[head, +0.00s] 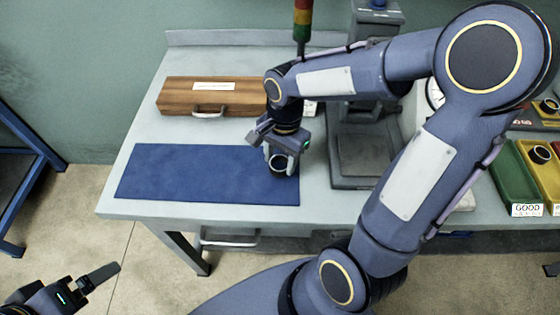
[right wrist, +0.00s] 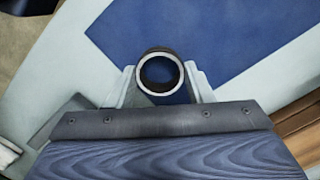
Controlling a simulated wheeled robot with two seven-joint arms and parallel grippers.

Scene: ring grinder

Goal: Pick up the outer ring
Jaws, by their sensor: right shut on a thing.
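The outer ring (head: 278,163) is a dark ring with a bright metal rim, at the right end of the blue mat (head: 190,172). It also shows in the right wrist view (right wrist: 160,73), between the two fingers. My right gripper (head: 281,162) is shut on the ring from both sides. I cannot tell whether the ring still touches the mat. My left gripper (head: 98,280) is low at the left, away from the table; its jaw opening is not clear.
A wooden case (head: 180,97) with a metal handle lies behind the mat. A grey machine (head: 365,155) stands right of the mat. Further right are a green bin (head: 515,175) labelled GOOD and a yellow bin (head: 552,170) with rings. The mat's left part is clear.

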